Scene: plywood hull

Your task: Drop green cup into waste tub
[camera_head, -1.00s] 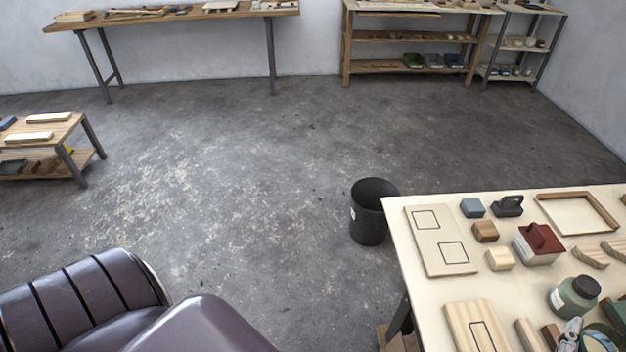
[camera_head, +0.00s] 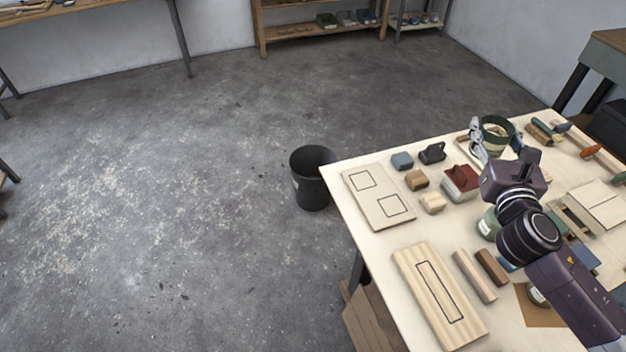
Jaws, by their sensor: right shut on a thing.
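The green cup (camera_head: 496,121) is dark green with a pale inside and shows over the far part of the workbench, its opening facing up. My right gripper (camera_head: 482,138) is shut on the cup at its left side. My right arm reaches in from the lower right and hides part of the bench. The black waste tub (camera_head: 309,185) stands on the floor just left of the bench, open at the top and apart from the cup. I cannot see into its bottom. My left gripper is out of view.
The pale workbench (camera_head: 385,240) carries wooden blocks, a red-topped box (camera_head: 461,183), a black tool (camera_head: 432,153), a green jar (camera_head: 489,224) and boards with drawn outlines. The grey floor left of the tub is clear. Shelves stand along the back wall.

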